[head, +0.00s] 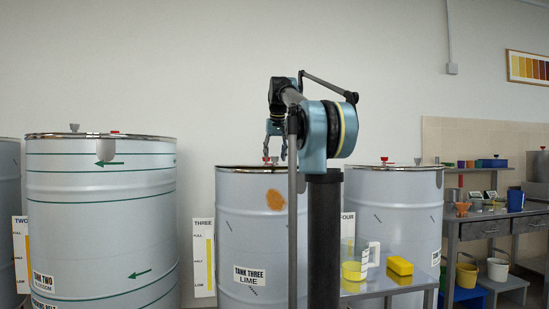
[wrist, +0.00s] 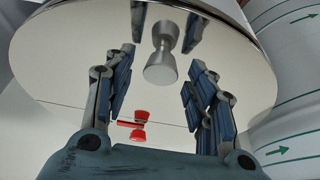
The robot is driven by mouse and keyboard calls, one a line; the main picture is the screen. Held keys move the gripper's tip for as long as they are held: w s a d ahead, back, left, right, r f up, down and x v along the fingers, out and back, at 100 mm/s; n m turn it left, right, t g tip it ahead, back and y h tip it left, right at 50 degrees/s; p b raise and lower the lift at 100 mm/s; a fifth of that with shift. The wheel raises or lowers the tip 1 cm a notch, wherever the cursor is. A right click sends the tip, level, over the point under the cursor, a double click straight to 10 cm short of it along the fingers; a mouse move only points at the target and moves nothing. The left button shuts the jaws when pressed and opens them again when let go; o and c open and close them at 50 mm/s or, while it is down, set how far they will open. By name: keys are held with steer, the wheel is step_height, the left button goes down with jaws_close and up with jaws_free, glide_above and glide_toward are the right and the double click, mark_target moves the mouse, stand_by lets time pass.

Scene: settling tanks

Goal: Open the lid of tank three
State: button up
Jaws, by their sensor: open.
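Tank three (head: 240,225) is a grey drum labelled "TANK THREE LIME", with an orange-brown patch near its top. Its shiny lid (wrist: 75,65) fills much of the wrist view and lies flat on the drum in the head view. A metal knob (wrist: 161,60) stands on the lid, between and beyond my fingers. A small red knob (wrist: 137,125) shows nearer my palm; it also shows above the lid in the head view. My gripper (wrist: 165,85) is open and empty, its fingers either side of the metal knob. In the head view my arm hides part of the tank.
Tank two (head: 100,220), with green bands, stands left, and another grey drum (head: 410,210) stands right. A metal table (head: 385,284) holds a jug (head: 356,268) and a yellow block (head: 399,265). A cluttered bench (head: 480,225) stands far right.

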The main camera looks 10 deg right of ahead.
jaws_close()
steer(key=shift+r, duration=0.25)
stand_by(0.5)
